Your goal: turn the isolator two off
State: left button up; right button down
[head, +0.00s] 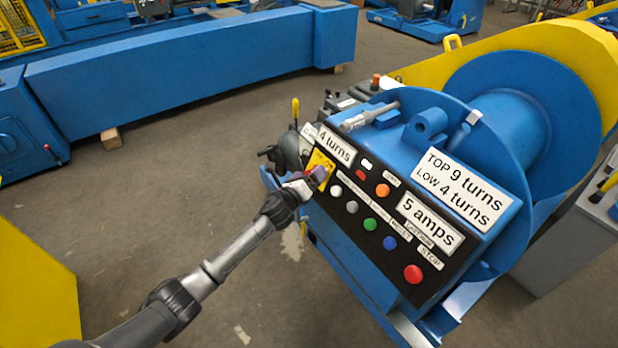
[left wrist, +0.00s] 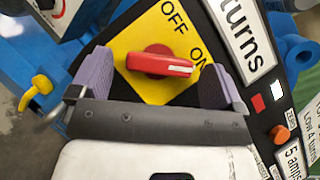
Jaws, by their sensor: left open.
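The isolator is a red rotary handle (left wrist: 158,64) on a yellow plate (left wrist: 155,92) marked OFF at the top and ON at the right. The handle lies roughly level in the left wrist view, its white line pointing right towards ON. In the head view the yellow plate (head: 319,158) shows at the panel's left end, and my gripper hides the handle. My left gripper (head: 316,176) is open at the plate. Its purple fingers (left wrist: 157,66) stand on either side of the handle, with gaps visible. My right gripper is not in view.
The black panel (head: 350,208) carries several buttons, including a red stop button (head: 413,274) and a green one (head: 370,224). A "4 turns" label (head: 335,146) is just above the plate. A yellow-handled lever (head: 295,110) stands behind.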

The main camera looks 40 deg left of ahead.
pick_arm(q)
jog(key=shift+w, duration=0.15)
jog(key=shift+c, duration=0.3)
jog(key=c, duration=0.9)
jog(key=n+g+p, duration=0.1)
jog(key=n+p, duration=0.1)
jog(key=p, duration=0.2)
jog(key=r+n+g+y+p, duration=0.1)
jog(key=n+p, duration=0.2)
jog(key=p, duration=0.1)
jog(key=n+g+y+p, duration=0.1)
jog(key=n+p, duration=0.1)
jog(key=p, duration=0.2)
jog(key=shift+w+d+r+n+g, duration=0.1)
jog(key=shift+d+r+n+g, duration=0.05)
jog(key=shift+r+n+g, duration=0.2)
jog(key=n+g+p, duration=0.2)
jog(key=n+p, duration=0.1)
jog(key=p, duration=0.2)
jog(key=n+g+p, duration=0.2)
jog(key=n+p, duration=0.1)
jog(key=p, duration=0.1)
jog(key=shift+w+p, duration=0.15)
jog(key=shift+p, duration=0.25)
jog(key=shift+n+g+h+p, duration=0.4)
jog(key=shift+n+g+p, duration=0.3)
jog(key=shift+n, duration=0.35)
jog(key=shift+f+n+g+h+p, duration=0.15)
jog(key=shift+n+g+h+p, duration=0.25)
jog(key=shift+n+p, duration=0.15)
